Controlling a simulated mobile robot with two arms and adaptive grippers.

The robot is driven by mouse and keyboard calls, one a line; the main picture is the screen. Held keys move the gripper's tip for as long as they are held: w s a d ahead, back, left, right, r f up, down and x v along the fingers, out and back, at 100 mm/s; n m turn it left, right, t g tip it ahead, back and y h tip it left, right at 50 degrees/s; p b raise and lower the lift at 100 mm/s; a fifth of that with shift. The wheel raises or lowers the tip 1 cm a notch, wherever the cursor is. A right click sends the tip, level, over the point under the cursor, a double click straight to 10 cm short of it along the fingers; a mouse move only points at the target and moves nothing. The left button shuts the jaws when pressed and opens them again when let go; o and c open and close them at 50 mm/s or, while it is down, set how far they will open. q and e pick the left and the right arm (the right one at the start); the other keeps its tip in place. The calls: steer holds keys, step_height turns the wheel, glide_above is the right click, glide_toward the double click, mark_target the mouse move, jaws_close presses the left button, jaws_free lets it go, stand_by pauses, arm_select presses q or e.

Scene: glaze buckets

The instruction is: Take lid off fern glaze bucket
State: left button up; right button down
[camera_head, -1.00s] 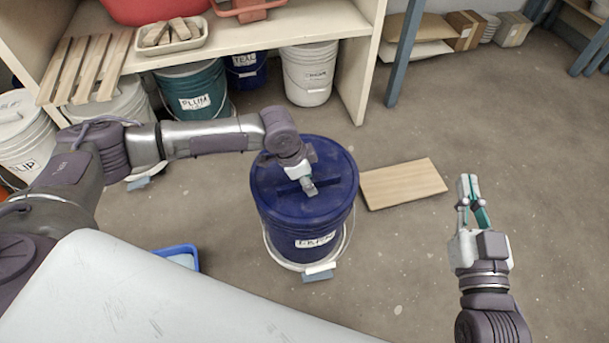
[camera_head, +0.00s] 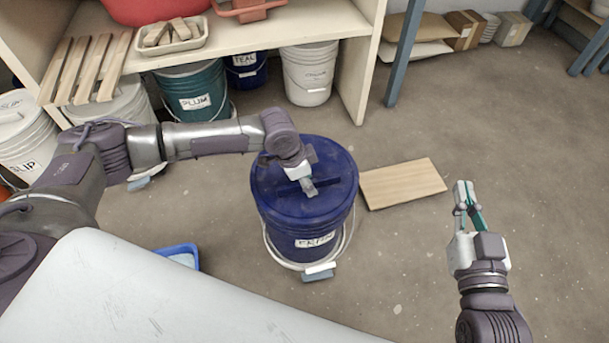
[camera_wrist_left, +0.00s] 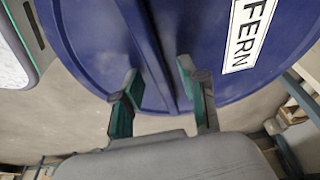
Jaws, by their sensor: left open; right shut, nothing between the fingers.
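The dark blue fern glaze bucket (camera_head: 285,225) stands upright on the floor. Its blue lid (camera_head: 268,187) is on top, and a white handle grip hangs at the front. In the left wrist view the lid (camera_wrist_left: 85,40) bears a white FERN label (camera_wrist_left: 246,35) and a raised bar (camera_wrist_left: 155,45) across it. My left gripper (camera_head: 308,188) is over the middle of the lid. In the wrist view its open fingers (camera_wrist_left: 158,82) lie either side of the bar's line; I cannot tell whether they touch it. My right gripper (camera_head: 465,205) is shut and empty, right of the bucket.
A wooden board (camera_head: 403,183) lies on the floor right of the bucket. A blue tray (camera_head: 190,250) is at the lower left. A shelf (camera_head: 260,30) stands behind with several buckets beneath it, including a teal one labelled PLUM (camera_head: 195,85).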

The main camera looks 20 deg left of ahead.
stand_by(0.6)
arm_select(q)
jaws_close()
